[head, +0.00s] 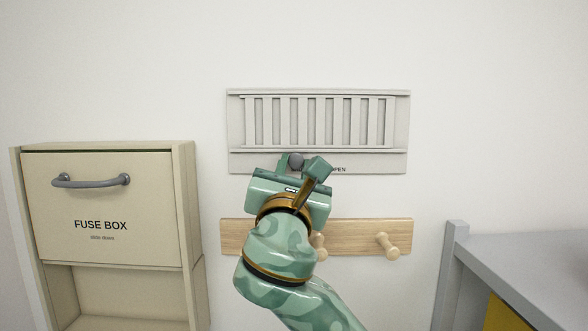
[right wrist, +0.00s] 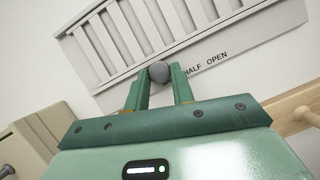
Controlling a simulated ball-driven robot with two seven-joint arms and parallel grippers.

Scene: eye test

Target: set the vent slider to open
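The vent (head: 319,95) is a pale grey wall panel with upright slats and dark gaps between them. Its slider knob (head: 296,160) is a dark grey ball at the lower edge, left of the panel's middle. In the right wrist view the knob (right wrist: 159,72) sits left of the words HALF and OPEN (right wrist: 206,63). My right gripper (head: 300,164) is at the knob, one green finger on each side, with no clear gap; it looks shut on it. In the head view the gripper hides part of the lettering. My left gripper is out of view.
A wooden peg rail (head: 350,236) is on the wall just below the vent, partly behind my right arm. A beige fuse box (head: 100,200) with a grey handle stands at left. A grey unit (head: 520,255) with something yellow stands at lower right.

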